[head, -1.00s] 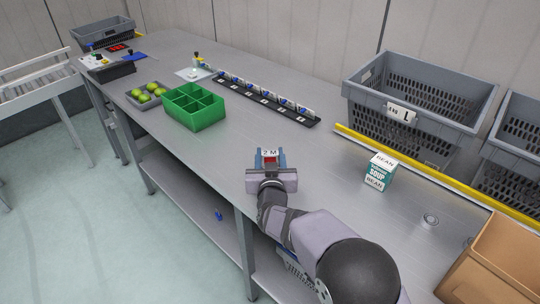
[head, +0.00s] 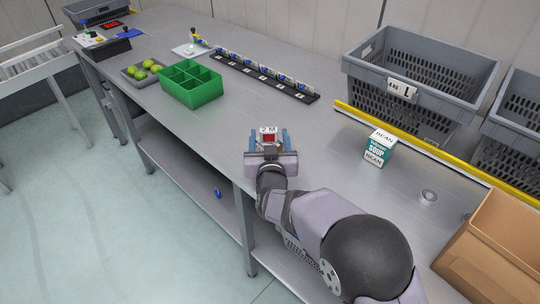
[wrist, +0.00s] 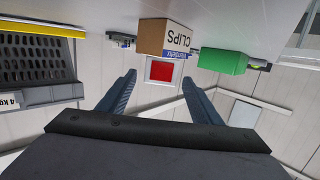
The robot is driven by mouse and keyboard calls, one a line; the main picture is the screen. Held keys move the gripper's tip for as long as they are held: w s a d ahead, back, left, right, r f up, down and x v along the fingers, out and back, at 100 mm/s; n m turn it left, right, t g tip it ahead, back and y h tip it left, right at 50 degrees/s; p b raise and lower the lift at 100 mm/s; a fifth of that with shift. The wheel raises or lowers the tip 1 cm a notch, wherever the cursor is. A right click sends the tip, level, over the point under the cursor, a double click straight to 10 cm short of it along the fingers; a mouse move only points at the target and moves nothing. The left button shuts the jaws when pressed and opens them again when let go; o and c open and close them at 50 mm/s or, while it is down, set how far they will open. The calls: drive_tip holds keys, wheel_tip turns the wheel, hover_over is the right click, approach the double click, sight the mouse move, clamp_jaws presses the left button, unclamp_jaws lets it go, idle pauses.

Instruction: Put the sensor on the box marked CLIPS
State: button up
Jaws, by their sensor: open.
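The sensor, a red square with a pale rim, shows in the wrist view (wrist: 161,71), just beyond my fingertips. In the head view the red part (head: 269,139) is between my fingers under a small white label. The brown CLIPS box (wrist: 152,37) shows in the wrist view, which is upside down. The sensor borders the box's top edge there and appears to sit on it; the contact is hard to see. In the head view I cannot make out the box behind my gripper. My gripper (head: 268,141) is open, with a finger on either side of the sensor.
A green divided bin (head: 190,86) is at left, beside a tray of green fruit (head: 146,70). A grey crate (head: 412,85) stands behind the yellow rail. Bench between is clear.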

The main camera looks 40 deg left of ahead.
drive_tip(key=b+v, duration=0.1)
drive_tip(key=v, duration=0.8)
idle(0.3)
